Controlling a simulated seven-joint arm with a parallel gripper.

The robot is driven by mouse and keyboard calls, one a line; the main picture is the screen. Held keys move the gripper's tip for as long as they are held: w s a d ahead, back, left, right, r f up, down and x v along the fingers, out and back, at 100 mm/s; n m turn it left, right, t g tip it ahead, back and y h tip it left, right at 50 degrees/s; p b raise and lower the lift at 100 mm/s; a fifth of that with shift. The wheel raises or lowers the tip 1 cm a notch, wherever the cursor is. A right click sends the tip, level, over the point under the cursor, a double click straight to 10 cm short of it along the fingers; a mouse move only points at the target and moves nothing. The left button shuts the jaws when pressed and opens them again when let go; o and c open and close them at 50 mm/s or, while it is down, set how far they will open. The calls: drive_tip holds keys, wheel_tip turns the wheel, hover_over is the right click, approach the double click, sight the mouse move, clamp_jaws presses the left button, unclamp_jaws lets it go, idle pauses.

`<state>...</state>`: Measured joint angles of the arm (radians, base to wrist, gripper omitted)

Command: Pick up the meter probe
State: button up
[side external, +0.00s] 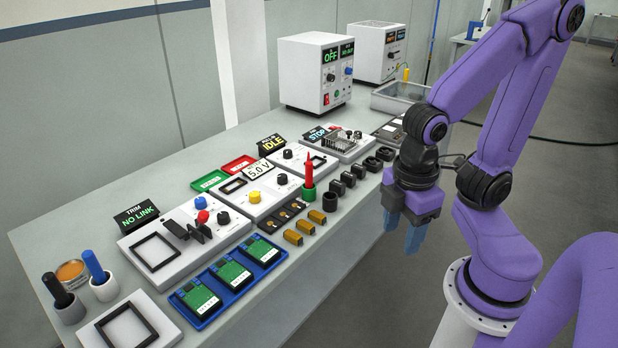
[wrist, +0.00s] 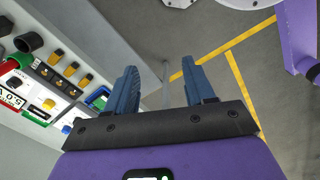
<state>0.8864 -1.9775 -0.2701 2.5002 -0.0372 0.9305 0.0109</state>
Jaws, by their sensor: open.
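A red, pointed probe (side external: 309,170), which looks like the meter probe, stands upright in a green holder (side external: 308,193) near the middle of the bench's front half. In the wrist view, part of a red body (wrist: 8,67) shows at the left edge beside a green ring (wrist: 20,59). My gripper (side external: 403,233) hangs off the front edge of the bench, to the right of the probe and well apart from it. In the wrist view its two blue fingers (wrist: 161,70) are spread with nothing between them, over the floor.
Black cylinders and blocks (side external: 348,179) line the bench edge between the probe and my gripper. Yellow-brown blocks (side external: 293,237) and a blue tray (side external: 232,275) with green boards are nearby. Two power units (side external: 315,75) stand behind. Open floor lies in front.

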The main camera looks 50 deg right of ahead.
drive_tip(key=w+d+f+n+t+h, duration=0.1)
drive_tip(key=w+d+f+h, duration=0.2)
drive_tip(key=w+d+h, duration=0.35)
drive_tip(key=n+t+h, duration=0.5)
drive_tip(key=n+t, duration=0.8)
drive_tip(key=n, duration=0.2)
approach(310, 169)
drive_tip(key=shift+y, duration=0.25)
drive_tip(key=x, duration=0.7)
drive_tip(key=shift+w+d+r, duration=0.1)
drive_tip(key=shift+w+d, duration=0.05)
drive_tip(key=shift+w, duration=0.1)
drive_tip(key=shift+x, duration=2.75)
drive_tip(key=shift+s+d, duration=0.1)
drive_tip(key=shift+s, duration=0.05)
clamp_jaws()
